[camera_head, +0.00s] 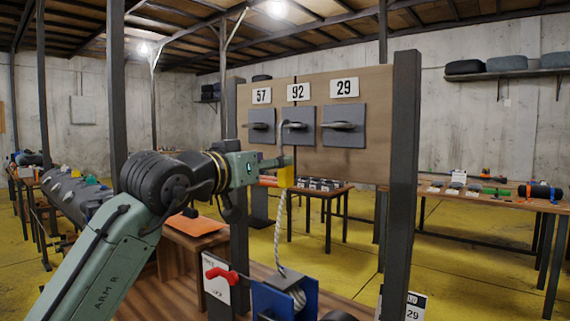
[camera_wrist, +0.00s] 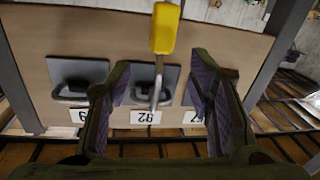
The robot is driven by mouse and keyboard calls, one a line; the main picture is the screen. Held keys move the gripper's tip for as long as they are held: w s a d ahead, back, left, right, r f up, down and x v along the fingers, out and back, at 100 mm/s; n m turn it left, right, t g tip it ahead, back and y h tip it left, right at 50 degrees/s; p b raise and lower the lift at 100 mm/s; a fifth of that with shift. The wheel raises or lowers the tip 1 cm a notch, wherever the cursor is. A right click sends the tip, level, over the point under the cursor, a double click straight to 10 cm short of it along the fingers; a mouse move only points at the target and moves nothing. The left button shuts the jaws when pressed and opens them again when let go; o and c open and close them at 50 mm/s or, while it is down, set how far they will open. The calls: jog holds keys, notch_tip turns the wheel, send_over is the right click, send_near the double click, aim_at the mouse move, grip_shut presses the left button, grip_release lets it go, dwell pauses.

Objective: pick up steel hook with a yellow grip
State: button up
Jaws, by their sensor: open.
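The steel hook has a yellow grip (camera_head: 286,177) and a thin grey shaft. In the head view it is upright, its bent top in front of the middle plate (camera_head: 301,118) under the number 92. A twisted rope (camera_head: 279,225) hangs below the grip. My gripper (camera_head: 284,161) is just above the grip, at the shaft. In the wrist view my open gripper (camera_wrist: 161,62) has one finger on each side of the shaft, with gaps. The yellow grip (camera_wrist: 164,28) is beyond the fingertips. I cannot tell whether the hook hangs on the plate's ring.
Plates with rings under 57 (camera_head: 261,126) and 29 (camera_head: 344,126) flank the middle one on the wooden board (camera_head: 375,85). A dark post (camera_head: 402,180) stands at the board's right. A blue winch (camera_head: 285,298) and red handle (camera_head: 221,274) are below. Tables stand behind.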

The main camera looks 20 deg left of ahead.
aim_at(283, 155)
jog(key=p+x, duration=0.2)
jog(key=x, duration=0.3)
jog(key=shift+w+r+p, duration=0.2)
jog(key=shift+w+p, duration=0.2)
jog(key=shift+w+f, duration=0.15)
jog(key=shift+c, duration=0.5)
grip_shut()
